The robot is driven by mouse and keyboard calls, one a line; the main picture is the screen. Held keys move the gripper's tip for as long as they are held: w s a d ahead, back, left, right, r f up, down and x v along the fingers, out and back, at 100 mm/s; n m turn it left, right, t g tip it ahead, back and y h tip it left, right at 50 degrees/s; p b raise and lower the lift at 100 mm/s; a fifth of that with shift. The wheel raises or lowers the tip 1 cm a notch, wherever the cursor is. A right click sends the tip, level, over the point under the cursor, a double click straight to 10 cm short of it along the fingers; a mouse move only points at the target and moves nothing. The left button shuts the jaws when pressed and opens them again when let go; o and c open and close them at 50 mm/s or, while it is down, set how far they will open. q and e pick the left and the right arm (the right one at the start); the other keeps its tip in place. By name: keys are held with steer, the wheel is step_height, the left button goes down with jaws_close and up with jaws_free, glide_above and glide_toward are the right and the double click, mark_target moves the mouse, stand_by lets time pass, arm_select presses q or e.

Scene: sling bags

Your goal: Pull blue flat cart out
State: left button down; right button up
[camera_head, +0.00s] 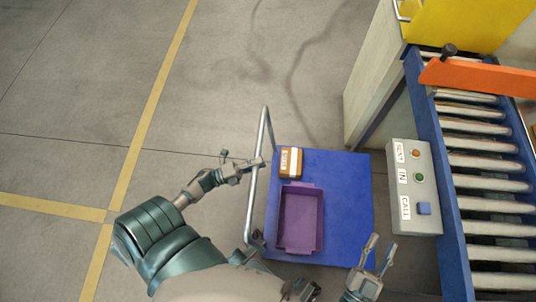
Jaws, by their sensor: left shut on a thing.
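The blue flat cart (347,200) stands on the floor right of centre. Its grey metal handle (265,128) rises along the cart's left side. My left gripper (252,164) is at the upright part of the handle and is shut on it. My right gripper (378,254) is over the cart's lower right corner, with its two fingers apart and nothing between them. A purple tray (319,220) and a small brown box (290,162) with a white label rest on the cart.
A roller conveyor (485,180) with a blue frame runs along the right side. A grey control box (416,186) with buttons stands close to the cart's right edge. A yellow machine (450,25) is at the top right. The floor to the left, with yellow lines (150,105), is clear.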

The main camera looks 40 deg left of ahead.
arm_select(q)
steer(key=shift+s+a+f, duration=0.25)
steer(key=shift+s+a, duration=0.05)
steer(key=shift+a, duration=0.2)
steer(key=c, duration=1.2)
jaws_free()
steer(key=shift+o, duration=1.1)
steer(key=shift+w, duration=0.1)
steer(key=v, duration=1.2)
